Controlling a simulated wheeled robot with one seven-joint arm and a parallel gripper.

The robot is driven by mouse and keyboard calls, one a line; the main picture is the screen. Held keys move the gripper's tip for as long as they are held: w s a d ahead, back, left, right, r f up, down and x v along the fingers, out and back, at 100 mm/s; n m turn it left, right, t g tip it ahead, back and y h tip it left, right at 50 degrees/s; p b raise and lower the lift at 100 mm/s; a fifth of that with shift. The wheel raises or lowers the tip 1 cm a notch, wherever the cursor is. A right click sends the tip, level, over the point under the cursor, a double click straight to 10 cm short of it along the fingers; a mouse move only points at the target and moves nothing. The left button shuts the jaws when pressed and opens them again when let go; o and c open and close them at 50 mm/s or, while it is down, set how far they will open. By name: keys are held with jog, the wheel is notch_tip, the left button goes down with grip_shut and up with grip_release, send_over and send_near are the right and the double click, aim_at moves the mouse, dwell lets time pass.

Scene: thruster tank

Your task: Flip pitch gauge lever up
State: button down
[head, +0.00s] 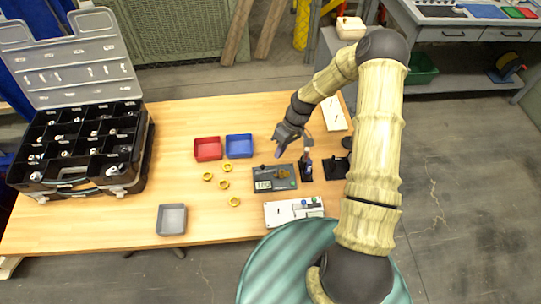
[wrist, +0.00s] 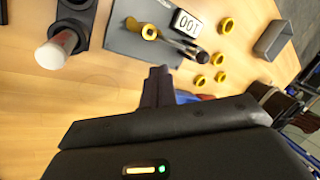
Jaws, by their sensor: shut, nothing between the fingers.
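The pitch gauge looks to be the dark grey panel (head: 273,179) with a small "100" display (head: 263,186), on the wooden table. In the wrist view the panel (wrist: 128,44) carries the display (wrist: 186,22) and a metal rod, likely the lever (wrist: 172,42). The rod runs from a gold part to a black knob (wrist: 198,55) and looks laid over. My gripper (head: 278,154) is just beyond the panel's far edge in the head view. Its fingers (wrist: 158,74) are shut and empty, apart from the lever, close to the panel's edge in the wrist view.
Red (head: 208,149) and blue (head: 239,146) bins and several gold rings (head: 224,184) lie left of the panel. Black stands (head: 306,170) are to its right. A white board (head: 290,211) and grey tray (head: 171,219) are nearer. An open organiser case (head: 80,150) fills the left end.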

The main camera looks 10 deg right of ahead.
jog(key=s+a+p, duration=0.1)
jog(key=s+a, duration=0.1)
jog(key=a, duration=0.1)
jog(key=shift+s+a+f+p, duration=0.15)
jog(key=shift+a+p, duration=0.1)
jog(key=shift+p, duration=0.1)
jog(key=shift+h, duration=0.3)
